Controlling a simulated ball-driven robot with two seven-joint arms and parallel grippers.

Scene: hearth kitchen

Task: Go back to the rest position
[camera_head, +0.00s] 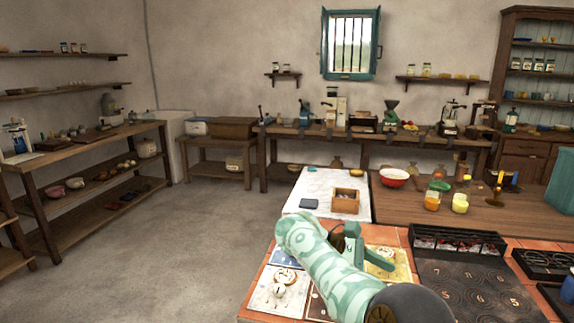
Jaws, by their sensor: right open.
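My right arm, in a green and white pattern, reaches in from the bottom over the near tiled table (262,283). My right gripper (374,257) is open above the picture cards on that table. It looks empty, though the forearm hides part of it. A dark brown thing shows just behind the gripper; I cannot tell whether it touches. My left gripper is not in view.
A wooden box (345,201) and a dark slab (309,204) sit on the white surface behind. A red bowl (394,177) and yellow jars (460,203) stand on the wooden counter. The floor (190,240) at left is clear.

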